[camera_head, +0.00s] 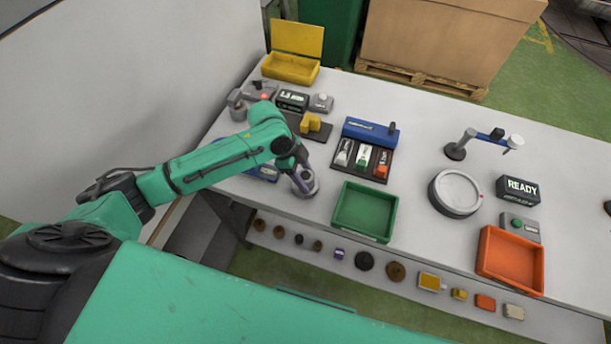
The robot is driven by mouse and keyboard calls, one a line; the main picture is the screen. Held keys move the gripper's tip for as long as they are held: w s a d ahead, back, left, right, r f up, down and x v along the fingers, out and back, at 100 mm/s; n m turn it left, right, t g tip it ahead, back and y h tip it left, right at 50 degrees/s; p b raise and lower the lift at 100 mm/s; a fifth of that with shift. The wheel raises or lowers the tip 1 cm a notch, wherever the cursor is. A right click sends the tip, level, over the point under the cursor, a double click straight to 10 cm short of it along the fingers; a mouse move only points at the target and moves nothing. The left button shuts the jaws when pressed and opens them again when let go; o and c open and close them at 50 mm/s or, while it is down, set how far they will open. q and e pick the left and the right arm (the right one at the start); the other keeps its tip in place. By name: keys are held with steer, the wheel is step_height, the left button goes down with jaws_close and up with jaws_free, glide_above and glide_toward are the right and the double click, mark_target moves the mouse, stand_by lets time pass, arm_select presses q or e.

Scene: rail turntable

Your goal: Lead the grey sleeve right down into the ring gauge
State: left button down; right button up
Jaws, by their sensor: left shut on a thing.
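My left gripper (299,172) reaches in from the left and points down at the table, to the left of the green tray. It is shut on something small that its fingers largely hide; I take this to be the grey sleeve. Directly under the fingers is a round grey piece (307,191), which seems to be the ring gauge. The gripper covers much of it. I cannot tell how far the sleeve is inside the ring or whether the two touch. My right gripper is not in view.
A green tray (336,216) stands just right of the gripper, with a blue-backed tool rack (345,133) behind it. A yellow block fixture (312,123) stands behind the gripper. Further right are a round turntable (457,192), a READY display (518,189) and an orange tray (485,262).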

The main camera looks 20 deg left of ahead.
arm_select(q)
steer(key=shift+c, duration=1)
jaws_free()
steer(key=shift+f, duration=0.1)
